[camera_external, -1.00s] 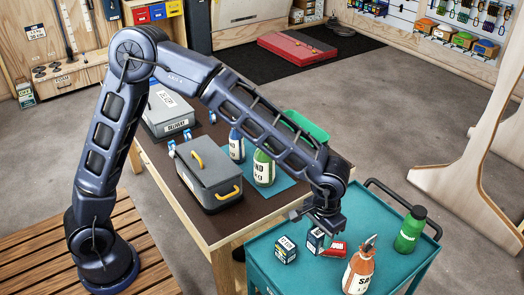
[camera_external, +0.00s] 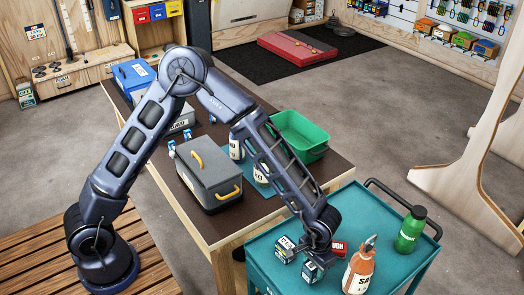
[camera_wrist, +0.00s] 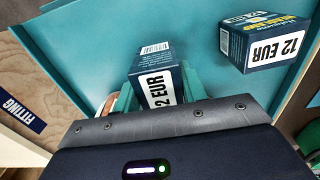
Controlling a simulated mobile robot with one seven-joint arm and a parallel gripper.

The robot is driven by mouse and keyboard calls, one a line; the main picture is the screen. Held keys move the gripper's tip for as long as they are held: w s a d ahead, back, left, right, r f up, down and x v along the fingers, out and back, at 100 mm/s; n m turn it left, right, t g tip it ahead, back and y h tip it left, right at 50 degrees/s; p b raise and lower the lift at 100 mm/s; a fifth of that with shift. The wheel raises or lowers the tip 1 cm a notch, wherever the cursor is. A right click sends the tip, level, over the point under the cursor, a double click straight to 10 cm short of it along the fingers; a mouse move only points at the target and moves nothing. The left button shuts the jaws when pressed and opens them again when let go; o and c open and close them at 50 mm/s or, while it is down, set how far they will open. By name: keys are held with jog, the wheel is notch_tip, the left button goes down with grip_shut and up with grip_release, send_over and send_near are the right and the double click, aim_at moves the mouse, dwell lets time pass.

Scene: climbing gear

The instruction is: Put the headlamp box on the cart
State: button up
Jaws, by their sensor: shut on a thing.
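My gripper (camera_external: 316,259) is low over the near left part of the teal cart (camera_external: 262,262). It is shut on a dark blue headlamp box (camera_external: 311,272) with a white label. In the wrist view the held box (camera_wrist: 155,68) sits between the greenish fingers, its "12 EUR" label partly hidden by my gripper body. The cart's teal top (camera_wrist: 95,35) lies beneath it; I cannot tell whether the box touches it. A second, similar box with a "12 EUR" label (camera_wrist: 262,42) stands on the cart, apart from the held one; it also shows in the external view (camera_external: 285,250).
On the cart, a red item (camera_external: 339,248) lies close behind my gripper. The table (camera_external: 225,228) beside the cart holds a grey toolbox (camera_external: 208,172) and a green bin (camera_external: 300,135).

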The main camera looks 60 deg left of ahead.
jog(key=shift+f, duration=1.15)
jog(key=o, duration=1)
jog(key=shift+f, duration=0.1)
